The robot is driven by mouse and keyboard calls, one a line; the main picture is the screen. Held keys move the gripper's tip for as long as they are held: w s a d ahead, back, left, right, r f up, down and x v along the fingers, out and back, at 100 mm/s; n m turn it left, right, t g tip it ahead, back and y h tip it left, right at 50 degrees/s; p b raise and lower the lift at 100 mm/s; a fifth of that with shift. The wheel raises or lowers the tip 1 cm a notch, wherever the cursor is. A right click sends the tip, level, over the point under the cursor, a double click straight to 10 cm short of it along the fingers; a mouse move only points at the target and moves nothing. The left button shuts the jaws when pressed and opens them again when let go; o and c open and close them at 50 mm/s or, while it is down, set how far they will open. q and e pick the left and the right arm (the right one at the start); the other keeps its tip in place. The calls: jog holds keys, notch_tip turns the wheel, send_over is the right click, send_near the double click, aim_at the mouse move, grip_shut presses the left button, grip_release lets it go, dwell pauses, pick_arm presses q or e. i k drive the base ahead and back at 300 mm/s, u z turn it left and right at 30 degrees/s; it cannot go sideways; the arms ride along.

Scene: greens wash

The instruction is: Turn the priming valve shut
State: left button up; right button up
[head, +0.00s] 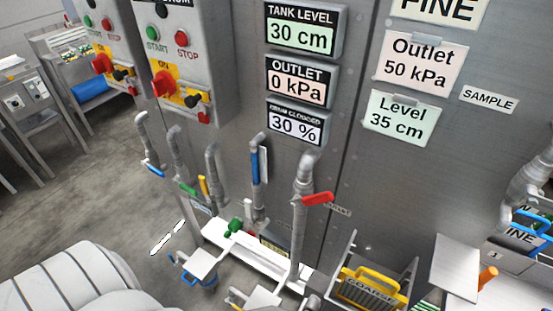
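Several grey pipes with coloured lever handles stand before the steel cabinet, and I cannot tell by label which is the priming valve. The red lever (317,199) sticks out to the right, across its pipe. A blue lever (255,166) lies along its upright pipe. A yellow lever (203,186) also lies roughly along its pipe. A green lever (188,189) and another blue lever (154,171) slant across theirs at the left. A small green valve handle (234,227) sits low by a white trough.
Displays read tank level 30 cm (302,31), outlet 0 kPa (297,81) and 30 % (294,122). Sample cards show outlet 50 kPa (419,62) and level 35 cm (401,118). A yellow-handled coarse basket (368,290) stands low right. Floor (75,178) is clear at left.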

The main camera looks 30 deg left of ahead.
aim_at(202, 180)
jog(key=z, duration=0.5)
jog(key=k, duration=0.45)
jog(key=u, duration=1.25)
jog(key=i, duration=0.5)
